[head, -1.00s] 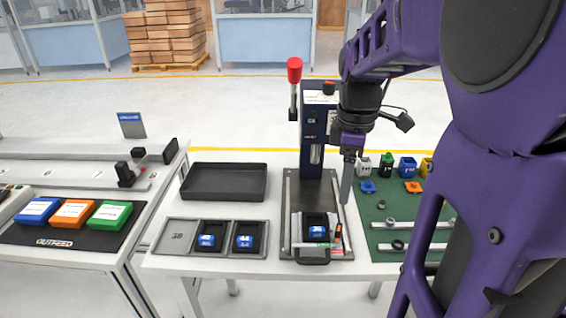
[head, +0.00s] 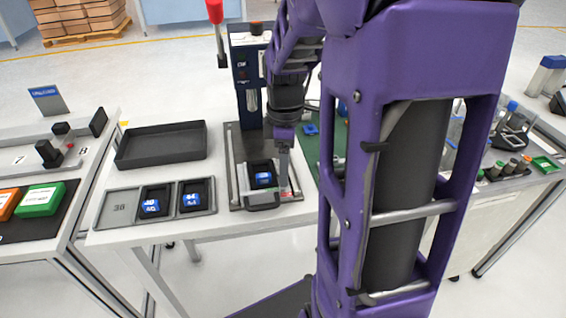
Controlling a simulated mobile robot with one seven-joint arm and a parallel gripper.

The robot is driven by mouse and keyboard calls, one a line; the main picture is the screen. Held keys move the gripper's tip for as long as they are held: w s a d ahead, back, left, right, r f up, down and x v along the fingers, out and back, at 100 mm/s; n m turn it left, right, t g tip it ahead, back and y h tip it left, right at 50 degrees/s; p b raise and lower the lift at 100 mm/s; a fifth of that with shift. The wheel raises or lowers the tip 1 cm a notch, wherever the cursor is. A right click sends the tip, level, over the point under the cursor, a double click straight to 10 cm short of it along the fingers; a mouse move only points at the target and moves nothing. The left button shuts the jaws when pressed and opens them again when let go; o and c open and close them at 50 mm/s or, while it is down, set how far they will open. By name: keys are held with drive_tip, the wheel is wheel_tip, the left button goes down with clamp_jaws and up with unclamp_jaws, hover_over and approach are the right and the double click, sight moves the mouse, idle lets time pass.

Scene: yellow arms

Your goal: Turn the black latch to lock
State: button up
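A dark fixture (head: 262,199) sits on the base plate of the blue press (head: 245,90). It holds a black holder with a blue numbered part (head: 263,178). My gripper (head: 285,190) points down at the right side of this fixture, with its grey fingertips at or just above a small red-marked area (head: 291,196). The fingers show edge-on as one narrow strip, so I cannot tell whether they are open or hold anything. I cannot make out the black latch; my gripper covers part of the fixture's right side.
A grey tray (head: 122,209) with two blue parts in black holders lies left of the press. An empty black bin (head: 160,146) stands behind it. The press lever has a red knob (head: 215,11). My purple arm hides much of the green mat (head: 311,147).

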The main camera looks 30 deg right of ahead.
clamp_jaws()
drive_tip(key=shift+m, duration=0.4)
drive_tip(key=m+p, duration=0.1)
drive_tip(key=m, duration=0.1)
drive_tip(key=shift+r+m, duration=0.1)
drive_tip(key=shift+m, duration=0.3)
drive_tip(key=m+p, duration=0.1)
drive_tip(key=m, duration=0.2)
drive_tip(key=shift+m, duration=0.4)
drive_tip(key=m+p, duration=0.1)
drive_tip(key=m, duration=0.2)
drive_tip(key=shift+m, duration=0.3)
drive_tip(key=shift+m+p, duration=0.6)
drive_tip(key=shift+m, duration=1.3)
